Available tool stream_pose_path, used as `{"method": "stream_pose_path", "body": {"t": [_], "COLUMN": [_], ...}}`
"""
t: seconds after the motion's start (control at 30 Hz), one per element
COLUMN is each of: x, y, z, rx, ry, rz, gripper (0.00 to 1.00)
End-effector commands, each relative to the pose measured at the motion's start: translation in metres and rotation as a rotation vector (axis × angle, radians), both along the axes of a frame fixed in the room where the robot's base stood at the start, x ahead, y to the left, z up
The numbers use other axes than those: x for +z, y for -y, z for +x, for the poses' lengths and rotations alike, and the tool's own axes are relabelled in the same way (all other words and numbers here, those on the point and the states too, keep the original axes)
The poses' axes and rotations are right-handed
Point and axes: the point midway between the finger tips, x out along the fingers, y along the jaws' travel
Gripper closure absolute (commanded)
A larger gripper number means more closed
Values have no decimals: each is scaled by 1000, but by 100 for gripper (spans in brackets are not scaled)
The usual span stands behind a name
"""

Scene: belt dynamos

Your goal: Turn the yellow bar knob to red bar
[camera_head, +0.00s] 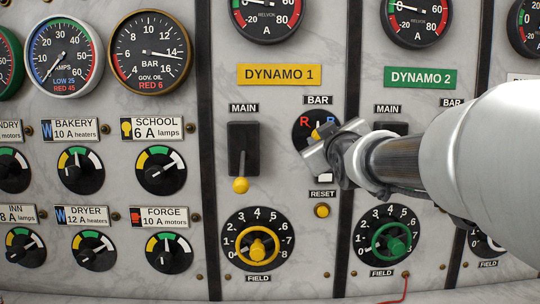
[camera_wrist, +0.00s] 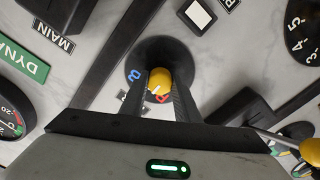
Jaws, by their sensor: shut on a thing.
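The yellow bar knob (camera_wrist: 158,80) sits on a round black dial (camera_wrist: 162,50) with a blue letter and a red letter. My gripper (camera_wrist: 158,88) is shut on this knob, one finger on each side. A short white mark on the knob lies near the two letters; its exact setting is hard to tell. In the head view the BAR dial (camera_head: 303,133) is under DYNAMO 1, with a red R at its upper left. My gripper (camera_head: 318,142) covers its lower right, and only a bit of the yellow knob (camera_head: 316,134) shows.
A black MAIN lever with a yellow ball (camera_head: 240,185) stands left of the dial. The yellow RESET button (camera_head: 322,211) and yellow FIELD wheel (camera_head: 257,246) are below. The DYNAMO 2 panel with its green FIELD wheel (camera_head: 391,243) is to the right, partly behind my arm.

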Motion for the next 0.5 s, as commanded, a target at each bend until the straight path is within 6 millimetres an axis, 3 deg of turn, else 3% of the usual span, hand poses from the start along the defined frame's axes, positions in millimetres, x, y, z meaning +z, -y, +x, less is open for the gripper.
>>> {"method": "stream_pose_path", "body": {"t": [0.5], "x": [0], "y": [0], "z": [0], "rx": [-1], "ry": [5], "rz": [-475], "gripper": [94]}}
